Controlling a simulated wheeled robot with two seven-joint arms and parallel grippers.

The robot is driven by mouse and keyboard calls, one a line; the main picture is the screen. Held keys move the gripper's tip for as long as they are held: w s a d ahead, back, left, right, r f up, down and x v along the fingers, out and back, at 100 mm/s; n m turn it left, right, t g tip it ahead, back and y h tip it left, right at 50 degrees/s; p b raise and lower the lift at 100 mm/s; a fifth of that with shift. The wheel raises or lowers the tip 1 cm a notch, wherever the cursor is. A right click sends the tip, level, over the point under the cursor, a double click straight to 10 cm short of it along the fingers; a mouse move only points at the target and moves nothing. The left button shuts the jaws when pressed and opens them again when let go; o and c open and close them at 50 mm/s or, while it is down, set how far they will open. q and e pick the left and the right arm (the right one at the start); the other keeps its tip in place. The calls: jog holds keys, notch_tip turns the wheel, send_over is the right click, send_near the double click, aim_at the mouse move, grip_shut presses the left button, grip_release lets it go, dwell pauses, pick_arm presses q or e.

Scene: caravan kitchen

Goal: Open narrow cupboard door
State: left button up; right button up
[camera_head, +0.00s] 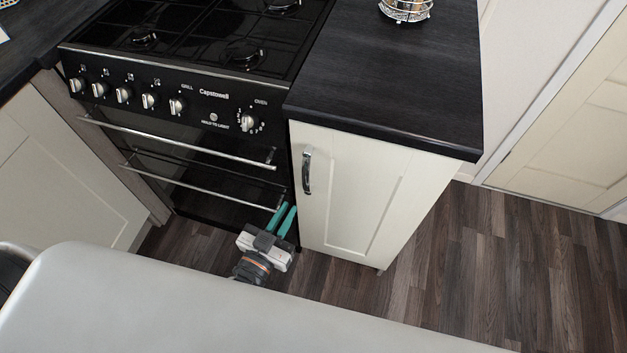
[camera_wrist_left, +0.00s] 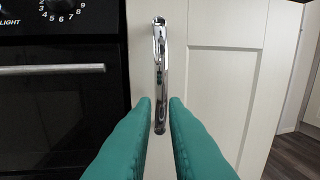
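The narrow cupboard door (camera_head: 362,190) is a cream panel under the dark worktop, right of the oven. It looks shut. Its chrome handle (camera_head: 307,172) is upright near the door's left edge. The handle also shows in the left wrist view (camera_wrist_left: 160,75), in line with the gap between my fingers. My left gripper (camera_head: 283,218), with teal fingers, is in front of the lower left of the door, below the handle in the head view. In the left wrist view its fingers (camera_wrist_left: 160,112) are apart, with nothing clearly gripped between them. My right gripper is not in view.
The black oven (camera_head: 190,150) with knobs and two rail handles stands directly left of the door. The dark worktop (camera_head: 390,75) overhangs it, with a wire basket (camera_head: 405,10) at the back. Wooden floor (camera_head: 480,260) is free at the right. A pale rounded surface (camera_head: 200,310) fills the foreground.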

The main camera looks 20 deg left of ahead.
aim_at(306, 181)
pick_arm(q)
jog(key=w, duration=0.3)
jog(key=w+d, duration=0.1)
jog(key=w, duration=0.2)
jog(key=w+d, duration=0.1)
jog(key=w, duration=0.2)
jog(key=shift+w, duration=0.4)
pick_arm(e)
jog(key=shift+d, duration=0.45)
pick_arm(q)
grip_shut()
jog(key=shift+s, duration=0.1)
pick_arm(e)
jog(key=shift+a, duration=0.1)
